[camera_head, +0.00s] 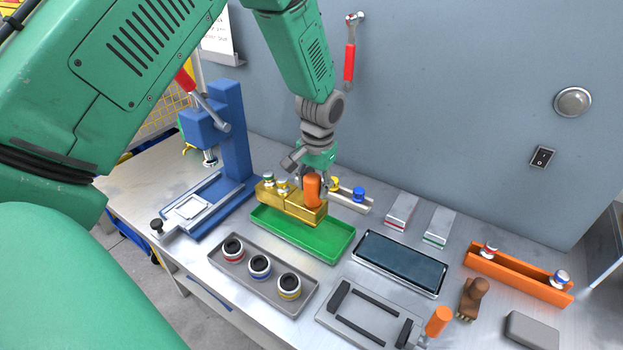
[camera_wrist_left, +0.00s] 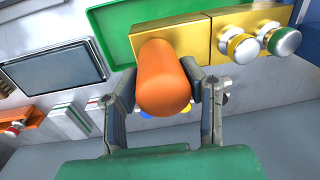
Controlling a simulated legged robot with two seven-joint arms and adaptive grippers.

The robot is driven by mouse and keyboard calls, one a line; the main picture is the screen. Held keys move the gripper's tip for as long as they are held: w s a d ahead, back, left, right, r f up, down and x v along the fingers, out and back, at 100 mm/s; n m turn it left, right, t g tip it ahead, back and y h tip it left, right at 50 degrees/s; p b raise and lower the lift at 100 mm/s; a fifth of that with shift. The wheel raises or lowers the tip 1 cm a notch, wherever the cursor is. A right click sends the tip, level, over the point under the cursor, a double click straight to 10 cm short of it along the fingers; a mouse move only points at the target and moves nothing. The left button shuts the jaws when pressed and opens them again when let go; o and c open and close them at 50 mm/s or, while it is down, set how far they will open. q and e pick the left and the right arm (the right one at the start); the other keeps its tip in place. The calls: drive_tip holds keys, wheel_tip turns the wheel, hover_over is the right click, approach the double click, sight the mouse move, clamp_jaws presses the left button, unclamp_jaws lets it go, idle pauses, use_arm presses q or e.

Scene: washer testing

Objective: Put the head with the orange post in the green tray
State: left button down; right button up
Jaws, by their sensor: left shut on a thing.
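The head is a gold block (camera_head: 298,207) with an orange post (camera_head: 312,190) at one end and two capped knobs at its left end. My left gripper (camera_head: 314,178) is shut on the orange post. In the left wrist view the fingers (camera_wrist_left: 166,88) flank the post (camera_wrist_left: 164,75), with the gold block (camera_wrist_left: 201,42) beyond it. The block is over the back part of the green tray (camera_head: 320,250), which also shows in the wrist view (camera_wrist_left: 116,35). I cannot tell whether the block touches the tray. My right gripper is not in view.
A grey tray (camera_head: 228,265) with several ringed parts lies in front. A blue press (camera_head: 232,130) stands left, a dark-screened device (camera_head: 400,262) right. A pale rail (camera_head: 350,203) with yellow and blue knobs lies behind. An orange rail (camera_head: 518,277) is far right.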

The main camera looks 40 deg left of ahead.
sight(316, 204)
use_arm(q)
drive_tip(key=shift+w+d+f, duration=0.2)
drive_tip(key=shift+d+f, duration=0.15)
drive_tip(key=shift+f, duration=0.3)
drive_tip(key=shift+d+f, duration=0.1)
drive_tip(key=shift+f, duration=0.3)
wheel_tip(316, 204, down, 3)
drive_tip(key=shift+s+r+p, duration=0.1)
drive_tip(key=shift+p, duration=0.25)
drive_tip(key=shift+a+f, duration=0.4)
drive_tip(key=shift+a, duration=0.05)
drive_tip(key=c, duration=1)
unclamp_jaws()
drive_tip(key=shift+s+d, duration=0.1)
drive_tip(key=shift+d, duration=0.15)
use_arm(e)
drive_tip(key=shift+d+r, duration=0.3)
use_arm(q)
drive_tip(key=shift+r, duration=0.1)
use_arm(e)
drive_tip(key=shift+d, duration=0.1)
